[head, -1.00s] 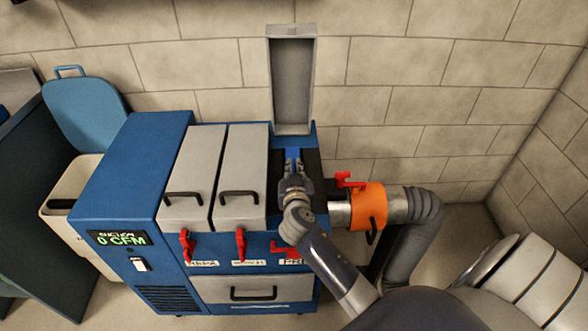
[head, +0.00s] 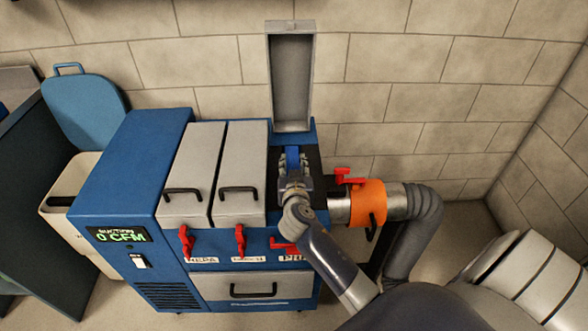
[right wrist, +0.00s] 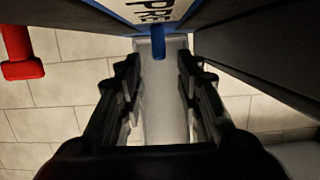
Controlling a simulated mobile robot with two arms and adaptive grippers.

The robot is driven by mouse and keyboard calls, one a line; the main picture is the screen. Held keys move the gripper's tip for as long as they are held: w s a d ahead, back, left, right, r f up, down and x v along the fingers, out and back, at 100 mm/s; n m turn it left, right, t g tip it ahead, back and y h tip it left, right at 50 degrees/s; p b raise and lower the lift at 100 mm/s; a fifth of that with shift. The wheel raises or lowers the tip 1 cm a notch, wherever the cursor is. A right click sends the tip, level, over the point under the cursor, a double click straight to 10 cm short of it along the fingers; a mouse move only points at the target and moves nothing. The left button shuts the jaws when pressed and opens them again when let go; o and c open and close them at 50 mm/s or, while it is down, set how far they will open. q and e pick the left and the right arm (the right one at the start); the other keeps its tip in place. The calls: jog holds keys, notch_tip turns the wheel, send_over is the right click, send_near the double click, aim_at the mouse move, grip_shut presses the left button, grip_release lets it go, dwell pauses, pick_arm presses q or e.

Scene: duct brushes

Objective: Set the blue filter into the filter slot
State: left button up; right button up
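The filter slot (head: 313,165) is the rightmost bay of the blue machine, its grey lid (head: 292,75) standing open. A blue part of the filter (head: 292,157) shows at this bay, just beyond my right gripper (head: 294,174). How deep the filter sits is hidden by the gripper. My left gripper is not in view.
Two closed grey lids (head: 242,165) with black handles lie left of the slot. Red latches (head: 240,240) line the front. An orange-collared hose (head: 368,203) joins the right side. A beige bin (head: 75,210) stands left. The display (head: 120,236) reads 0 CFM.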

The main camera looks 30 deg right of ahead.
jog(key=shift+s+a+f, duration=0.2)
jog(key=shift+s+f, duration=0.05)
jog(key=shift+f, duration=0.15)
jog(key=shift+s+a+f, duration=0.15)
jog(key=shift+s+f, duration=0.05)
jog(key=shift+f, duration=0.2)
jog(key=v, duration=0.3)
jog(key=r+v, duration=0.1)
jog(key=v, duration=0.7)
jog(key=shift+w+d+r, duration=0.1)
jog(key=shift+r, duration=0.15)
jog(key=shift+r+p, duration=0.4)
jog(key=shift+r, duration=0.1)
notch_tip(320, 180, up, 4)
jog(key=p, duration=0.3)
jog(key=shift+r+p, duration=0.15)
jog(key=shift+p, duration=0.15)
